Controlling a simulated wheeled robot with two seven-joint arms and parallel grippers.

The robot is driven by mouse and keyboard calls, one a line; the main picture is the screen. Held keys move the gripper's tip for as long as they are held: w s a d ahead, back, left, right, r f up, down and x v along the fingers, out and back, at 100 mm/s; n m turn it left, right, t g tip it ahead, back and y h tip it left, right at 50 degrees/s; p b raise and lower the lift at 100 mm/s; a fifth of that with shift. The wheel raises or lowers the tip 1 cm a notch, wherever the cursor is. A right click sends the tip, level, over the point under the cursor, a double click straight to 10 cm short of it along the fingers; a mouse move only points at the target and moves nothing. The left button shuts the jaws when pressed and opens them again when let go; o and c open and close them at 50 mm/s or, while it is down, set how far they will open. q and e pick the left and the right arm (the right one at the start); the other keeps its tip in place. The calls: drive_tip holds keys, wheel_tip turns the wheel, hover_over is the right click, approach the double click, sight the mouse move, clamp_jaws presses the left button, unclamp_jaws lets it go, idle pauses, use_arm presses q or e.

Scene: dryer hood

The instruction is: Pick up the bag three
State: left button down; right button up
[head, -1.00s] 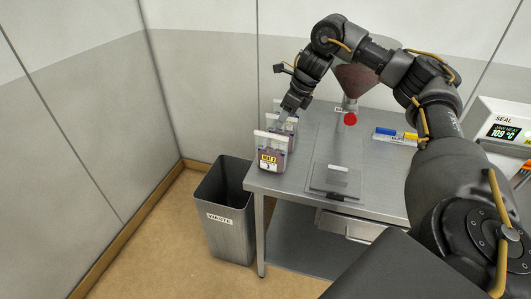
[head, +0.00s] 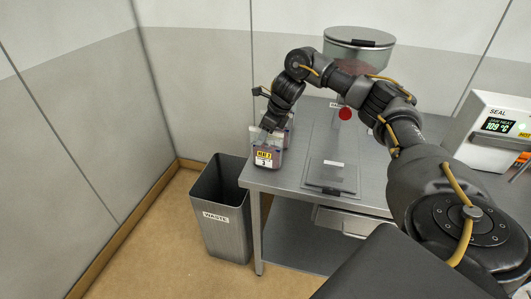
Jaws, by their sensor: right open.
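Bag three (head: 267,159) is a small bag with dark reddish contents and a yellow and white label with a 3. It stands upright at the left front corner of the metal table (head: 300,203). My right gripper (head: 265,132) is open and points down at the top of this bag. Its fingers overlap the pale top strip of the bag in the picture; I cannot tell whether they touch it. At least one similar bag (head: 290,130) stands behind, partly hidden by the gripper. My left gripper is out of view.
A grey waste bin (head: 222,222) stands on the floor left of the table. A hopper (head: 358,48) and red knob (head: 345,114) are at the back. A flat grey plate (head: 332,177) lies mid-table. A sealer (head: 490,135) showing 109 °C stands right.

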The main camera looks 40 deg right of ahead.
drive_tip(key=shift+f, duration=0.25)
drive_tip(key=shift+f, duration=0.25)
idle(0.6)
drive_tip(key=shift+c, duration=0.4)
clamp_jaws()
